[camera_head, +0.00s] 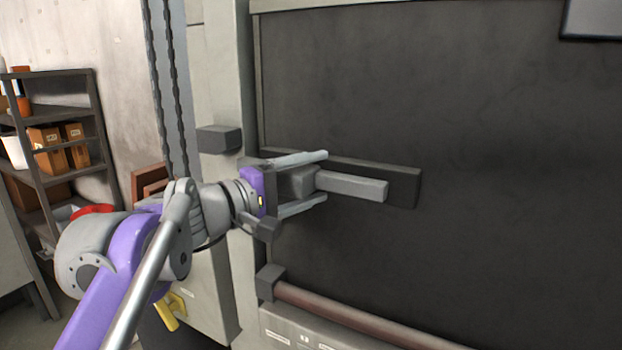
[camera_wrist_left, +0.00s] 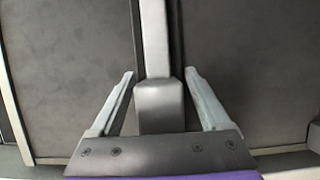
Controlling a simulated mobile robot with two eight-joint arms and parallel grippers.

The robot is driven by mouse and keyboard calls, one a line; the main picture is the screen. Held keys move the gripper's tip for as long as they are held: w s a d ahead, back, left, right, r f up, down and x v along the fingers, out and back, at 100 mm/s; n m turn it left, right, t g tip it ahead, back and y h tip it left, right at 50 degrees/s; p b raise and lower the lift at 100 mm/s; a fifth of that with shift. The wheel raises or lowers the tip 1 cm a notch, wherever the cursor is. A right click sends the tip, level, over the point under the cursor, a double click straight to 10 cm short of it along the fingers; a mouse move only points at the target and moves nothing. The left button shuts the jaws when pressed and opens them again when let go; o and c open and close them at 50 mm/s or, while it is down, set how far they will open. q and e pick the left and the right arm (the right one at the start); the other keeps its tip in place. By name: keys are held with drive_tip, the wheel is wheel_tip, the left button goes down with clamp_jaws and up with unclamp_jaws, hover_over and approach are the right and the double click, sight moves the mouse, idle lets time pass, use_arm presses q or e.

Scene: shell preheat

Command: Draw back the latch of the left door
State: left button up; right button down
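The dark door (camera_head: 480,100) fills the right of the head view. On it is a grey latch, a bar (camera_head: 352,186) ending in a thicker block (camera_head: 302,180), in front of a dark backing plate (camera_head: 404,188). My left gripper (camera_head: 325,176) is open at the latch, one finger above it and one below. In the left wrist view the latch block (camera_wrist_left: 160,105) stands between the spread fingers of my left gripper (camera_wrist_left: 160,74). A gap shows on both sides, so neither finger appears to touch it. My right gripper is not in view.
A brown horizontal bar (camera_head: 350,318) runs below the latch from a dark bracket (camera_head: 270,283). A dark block (camera_head: 218,139) sits on the pale frame left of the door. A shelf (camera_head: 55,160) with boxes stands at the far left, and chains (camera_head: 165,90) hang beside the frame.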

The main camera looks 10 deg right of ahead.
sight(288, 186)
use_arm(q)
drive_tip(key=shift+a, duration=0.15)
drive_tip(key=v, duration=1)
drive_tip(key=shift+s+a, duration=0.2)
drive_tip(key=shift+s, duration=0.1)
drive_tip(key=s+a+f+m+g+y+p, duration=0.1)
drive_tip(key=s+a+f+y, duration=0.25)
drive_tip(key=f, duration=0.75)
drive_tip(key=s+a+f+m+g+y+p, duration=0.1)
drive_tip(key=s+a+f+m+g+y, duration=0.3)
drive_tip(key=f, duration=0.7)
drive_tip(key=s+f+n+t+y+p, duration=0.1)
drive_tip(key=s+f+y, duration=0.2)
drive_tip(key=s+f, duration=0.55)
drive_tip(key=s+a+f+m+y, duration=0.1)
drive_tip(key=s+a+f+y, duration=0.1)
drive_tip(key=a+f, duration=0.2)
drive_tip(key=s+a+f+m+y, duration=0.1)
drive_tip(key=s+a+f+y, duration=0.1)
drive_tip(key=f, duration=0.7)
drive_tip(key=a+y+p, duration=0.1)
drive_tip(key=a, duration=0.1)
drive_tip(key=shift+a+f, duration=0.2)
drive_tip(key=shift+a, duration=0.05)
